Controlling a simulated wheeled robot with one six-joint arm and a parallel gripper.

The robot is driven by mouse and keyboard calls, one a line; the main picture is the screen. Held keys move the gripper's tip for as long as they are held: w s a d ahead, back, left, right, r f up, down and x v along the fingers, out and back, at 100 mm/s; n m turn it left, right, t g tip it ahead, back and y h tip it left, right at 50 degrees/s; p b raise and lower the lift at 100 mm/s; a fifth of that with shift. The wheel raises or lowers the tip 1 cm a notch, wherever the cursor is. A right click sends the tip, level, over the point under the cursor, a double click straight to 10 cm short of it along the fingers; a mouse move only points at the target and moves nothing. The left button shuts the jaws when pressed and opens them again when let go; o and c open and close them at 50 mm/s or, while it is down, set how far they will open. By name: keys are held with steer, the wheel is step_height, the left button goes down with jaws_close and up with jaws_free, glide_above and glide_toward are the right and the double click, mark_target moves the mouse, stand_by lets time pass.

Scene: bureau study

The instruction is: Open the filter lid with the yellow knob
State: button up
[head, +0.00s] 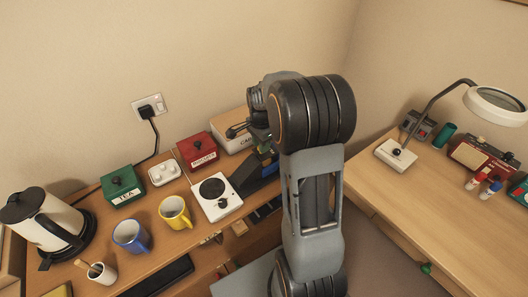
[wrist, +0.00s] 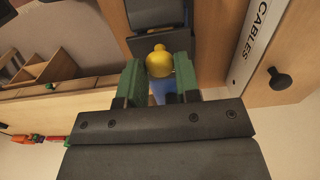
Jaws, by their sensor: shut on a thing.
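In the wrist view the yellow knob (wrist: 159,64) sits between the two green fingers of my gripper (wrist: 157,76), which is shut on it. A blue part (wrist: 162,90) shows just below the knob. A dark panel (wrist: 178,44) lies right behind the knob; I cannot tell whether it is the filter lid or how far open the lid is. In the head view a dark and blue device (head: 258,178) stands right of the white hot plate (head: 216,197). My arm hides the knob and most of my gripper there.
The CABLES box (head: 233,128) stands close behind my gripper; its side also shows in the wrist view (wrist: 258,40). A red box (head: 198,150), a green TEA box (head: 122,185), a yellow mug (head: 174,212) and a blue mug (head: 131,236) stand left. The right desk (head: 430,190) has free room.

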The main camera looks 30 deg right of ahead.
steer(key=shift+d+r+p, duration=0.35)
steer(key=shift+r+p, duration=0.05)
steer(key=shift+r, duration=0.25)
steer(key=shift+d, duration=0.15)
steer(key=shift+r, duration=0.1)
steer(key=shift+w+d+r+p, duration=0.15)
steer(key=shift+d+r+p, duration=0.5)
steer(key=shift+d, duration=0.05)
